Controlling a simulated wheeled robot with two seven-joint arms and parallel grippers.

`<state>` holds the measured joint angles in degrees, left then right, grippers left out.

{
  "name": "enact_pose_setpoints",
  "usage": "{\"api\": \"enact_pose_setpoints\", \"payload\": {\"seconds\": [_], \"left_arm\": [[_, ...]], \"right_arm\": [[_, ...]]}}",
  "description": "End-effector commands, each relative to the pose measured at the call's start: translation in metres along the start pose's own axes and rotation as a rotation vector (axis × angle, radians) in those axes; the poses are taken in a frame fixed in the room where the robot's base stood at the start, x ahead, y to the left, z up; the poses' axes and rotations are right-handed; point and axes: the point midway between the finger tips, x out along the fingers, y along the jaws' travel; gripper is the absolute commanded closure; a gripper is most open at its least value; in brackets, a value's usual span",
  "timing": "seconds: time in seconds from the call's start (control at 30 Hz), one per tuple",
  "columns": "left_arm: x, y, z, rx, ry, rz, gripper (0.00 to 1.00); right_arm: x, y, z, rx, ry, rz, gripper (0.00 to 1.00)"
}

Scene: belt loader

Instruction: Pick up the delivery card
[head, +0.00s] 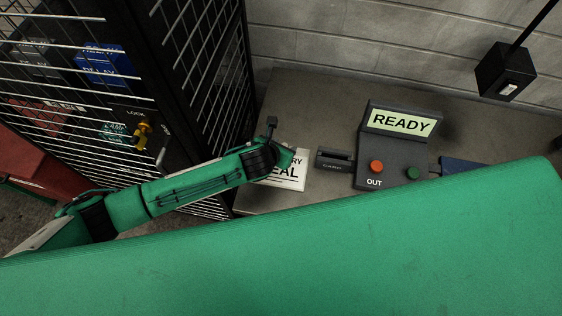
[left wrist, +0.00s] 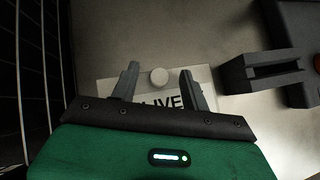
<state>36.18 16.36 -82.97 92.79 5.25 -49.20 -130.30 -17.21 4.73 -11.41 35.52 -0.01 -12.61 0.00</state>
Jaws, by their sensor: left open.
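The delivery card (head: 291,184) is a pale card with black lettering, lying on the grey counter. In the head view its upper left part is hidden by my left gripper (head: 284,157). I cannot tell whether the fingers touch the card. My right gripper is not in view.
A dark slotted card holder (head: 334,160) stands right of the card; it also shows in the left wrist view (left wrist: 264,70). Beside it is a console (head: 395,150) reading READY, with red and green buttons. A black mesh cage (head: 205,75) stands close on the left.

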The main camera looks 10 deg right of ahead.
Motion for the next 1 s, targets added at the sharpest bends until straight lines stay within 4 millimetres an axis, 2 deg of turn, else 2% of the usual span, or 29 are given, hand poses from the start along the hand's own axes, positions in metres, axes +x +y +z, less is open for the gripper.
{"api": "enact_pose_setpoints", "payload": {"seconds": [0.33, 0.57, 1.0], "left_arm": [[0.0055, -0.0003, -0.0006, 0.0, 0.001, 0.0, 0.54], [0.0053, -0.0002, -0.0006, 0.0, 0.001, 0.0, 0.99], [0.0023, 0.0007, 0.003, -0.001, 0.0, 0.001, 1.0]], "right_arm": [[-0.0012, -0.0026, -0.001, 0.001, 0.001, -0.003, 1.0], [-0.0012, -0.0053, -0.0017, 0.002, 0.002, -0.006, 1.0], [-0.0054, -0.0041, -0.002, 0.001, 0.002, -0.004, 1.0]]}}
